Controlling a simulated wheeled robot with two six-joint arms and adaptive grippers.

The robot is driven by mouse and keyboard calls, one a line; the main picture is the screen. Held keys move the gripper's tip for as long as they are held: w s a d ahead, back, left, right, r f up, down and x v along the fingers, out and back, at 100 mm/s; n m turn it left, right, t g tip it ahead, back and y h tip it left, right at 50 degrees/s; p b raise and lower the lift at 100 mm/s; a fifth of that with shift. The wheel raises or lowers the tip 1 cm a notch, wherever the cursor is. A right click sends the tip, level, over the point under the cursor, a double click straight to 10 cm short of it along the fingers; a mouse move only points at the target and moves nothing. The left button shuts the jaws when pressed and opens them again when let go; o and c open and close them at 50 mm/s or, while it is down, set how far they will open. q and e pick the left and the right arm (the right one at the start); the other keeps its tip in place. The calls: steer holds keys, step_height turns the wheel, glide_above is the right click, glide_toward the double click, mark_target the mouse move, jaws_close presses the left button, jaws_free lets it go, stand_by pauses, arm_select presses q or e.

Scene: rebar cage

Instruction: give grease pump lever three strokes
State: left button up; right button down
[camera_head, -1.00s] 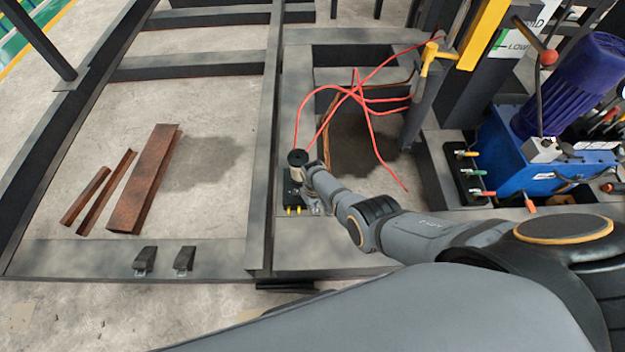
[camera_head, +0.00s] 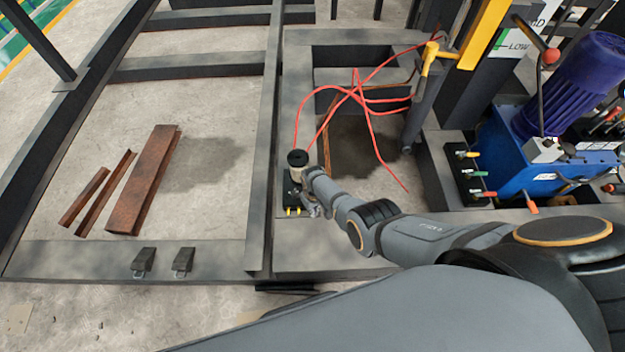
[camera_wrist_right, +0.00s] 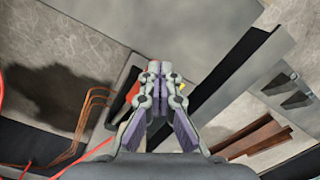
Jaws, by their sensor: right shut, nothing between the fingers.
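A small pump-like unit stands on the dark steel frame in the head view, with a black-topped round reservoir (camera_head: 298,160) and a black base (camera_head: 289,192) with yellow fittings; I take it for the grease pump. My right gripper (camera_head: 314,209) is low beside its right side, partly hidden by my wrist. In the right wrist view the gripper (camera_wrist_right: 160,70) has its fingers together with nothing between them. A red-orange part (camera_wrist_right: 133,92) shows behind the left finger; I cannot tell whether it is the lever or whether it is touched. My left gripper does not show.
Red hoses (camera_head: 360,95) loop over the frame opening behind the pump. A blue power unit (camera_head: 530,165) with levers stands at the right. Rusty steel pieces (camera_head: 145,180) lie on the floor at left. Two small black pedals (camera_head: 143,260) sit on the front beam.

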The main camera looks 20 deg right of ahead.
steer(key=shift+f, duration=0.1)
steer(key=w+d+r+p, duration=0.2)
steer(key=w+r+p, duration=0.2)
steer(key=w+r, duration=0.3)
step_height(320, 180, up, 4)
steer(key=shift+f, duration=0.1)
stand_by(0.5)
steer(key=shift+s, duration=0.1)
stand_by(0.5)
